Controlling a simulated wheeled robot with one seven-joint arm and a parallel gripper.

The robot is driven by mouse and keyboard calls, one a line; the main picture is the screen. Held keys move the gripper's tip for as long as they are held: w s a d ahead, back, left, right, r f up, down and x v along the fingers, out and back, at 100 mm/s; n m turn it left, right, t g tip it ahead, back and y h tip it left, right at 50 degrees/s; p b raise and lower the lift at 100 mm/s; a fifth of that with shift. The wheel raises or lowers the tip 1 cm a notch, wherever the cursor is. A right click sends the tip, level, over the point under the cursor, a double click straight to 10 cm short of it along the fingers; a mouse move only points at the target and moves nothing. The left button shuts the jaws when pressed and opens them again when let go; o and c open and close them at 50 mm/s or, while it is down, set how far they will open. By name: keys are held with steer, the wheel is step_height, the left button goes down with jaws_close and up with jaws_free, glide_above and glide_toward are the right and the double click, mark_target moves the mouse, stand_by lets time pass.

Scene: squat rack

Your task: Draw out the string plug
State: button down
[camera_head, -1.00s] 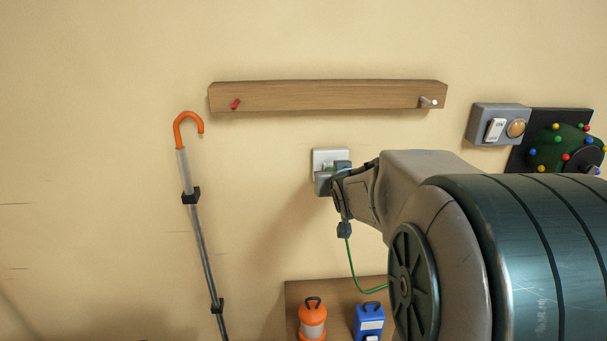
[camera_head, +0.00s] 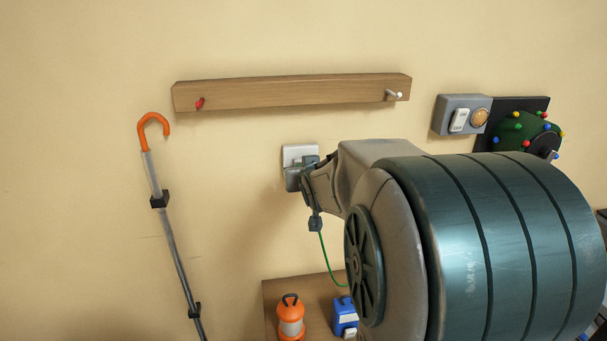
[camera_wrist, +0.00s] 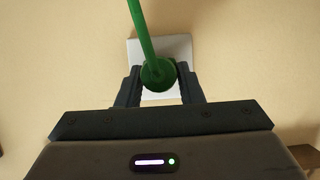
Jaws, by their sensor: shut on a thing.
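The green plug (camera_wrist: 157,74) sits between the two fingers of my gripper (camera_wrist: 159,87) in the wrist view, with its thick green string running up toward the camera. Behind it is a white socket plate (camera_wrist: 180,48) on the wall. In the head view my gripper (camera_head: 306,178) is at the lower part of the plate (camera_head: 298,152) and hides the plug. The green string (camera_head: 325,262) hangs below the gripper and passes behind my arm. I cannot tell how deep the plug sits in the socket.
A wooden peg rail (camera_head: 290,92) is above the socket. A grey switch box (camera_head: 450,113) and a dark panel with coloured knobs are to the right. An orange-handled cane (camera_head: 168,222) hangs at left. An orange lantern (camera_head: 291,318) and a blue item (camera_head: 344,314) stand on a wooden shelf below.

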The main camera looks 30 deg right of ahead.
steer(key=shift+s+a, duration=0.2)
steer(key=shift+s, duration=0.45)
steer(key=s+a+b, duration=0.1)
steer(key=s+a, duration=0.1)
steer(key=s, duration=0.6)
steer(key=shift+a+f, duration=0.15)
steer(key=shift+f, duration=0.05)
stand_by(1.0)
